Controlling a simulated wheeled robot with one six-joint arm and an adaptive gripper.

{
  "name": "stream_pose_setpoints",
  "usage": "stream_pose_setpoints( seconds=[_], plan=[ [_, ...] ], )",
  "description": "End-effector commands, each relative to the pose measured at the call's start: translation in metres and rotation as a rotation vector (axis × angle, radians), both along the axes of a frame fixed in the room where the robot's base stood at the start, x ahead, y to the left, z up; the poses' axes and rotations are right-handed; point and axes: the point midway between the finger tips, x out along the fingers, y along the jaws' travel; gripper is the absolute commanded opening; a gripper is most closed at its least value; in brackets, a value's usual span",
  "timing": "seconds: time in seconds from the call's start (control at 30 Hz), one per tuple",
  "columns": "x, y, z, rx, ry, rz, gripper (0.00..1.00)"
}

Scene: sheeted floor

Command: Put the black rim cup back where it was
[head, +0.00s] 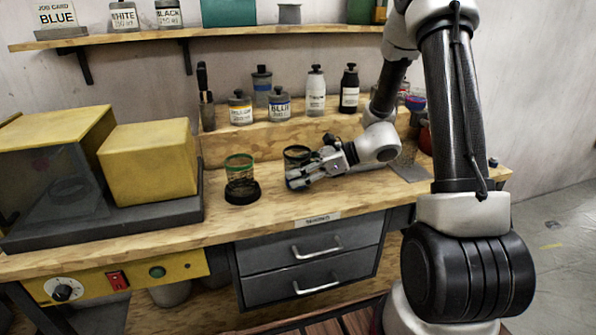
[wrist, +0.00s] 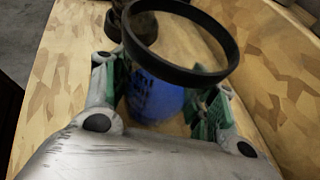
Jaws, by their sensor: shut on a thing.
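The black rim cup (head: 297,153) is at my gripper (head: 300,178) over the bench top, right of the green rim cup. In the wrist view its black rim (wrist: 181,78) is a wide ring in front, with blue (wrist: 155,98) showing below it between the green finger pads. My gripper (wrist: 165,105) is shut on the cup's body. The fingers hide the cup's lower part in the head view, so I cannot tell whether it touches the bench. The green rim cup (head: 239,162) stands upright on a round black base (head: 242,192).
A yellow box (head: 149,162) and a grey-based machine stand at left. A label strip (head: 317,219) marks the bench's front edge. Bare wood lies in front of the cups.

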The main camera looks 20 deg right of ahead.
Motion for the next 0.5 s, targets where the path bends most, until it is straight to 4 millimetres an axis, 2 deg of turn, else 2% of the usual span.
stream_pose_setpoints(
  seconds=[0.3,0.33,0.4,0.43,0.5],
  plan=[
    [0.0001,0.0000,-0.0034,0.000,0.000,0.000,0.27],
    [0.0002,-0.0001,-0.0029,0.000,0.000,0.000,0.63],
    [0.0002,0.0000,-0.0027,0.000,0.000,0.000,0.76],
    [0.0002,-0.0001,-0.0027,0.000,0.000,0.000,0.79],
    [0.0002,-0.0001,-0.0026,0.000,0.000,-0.001,0.79]
  ],
)
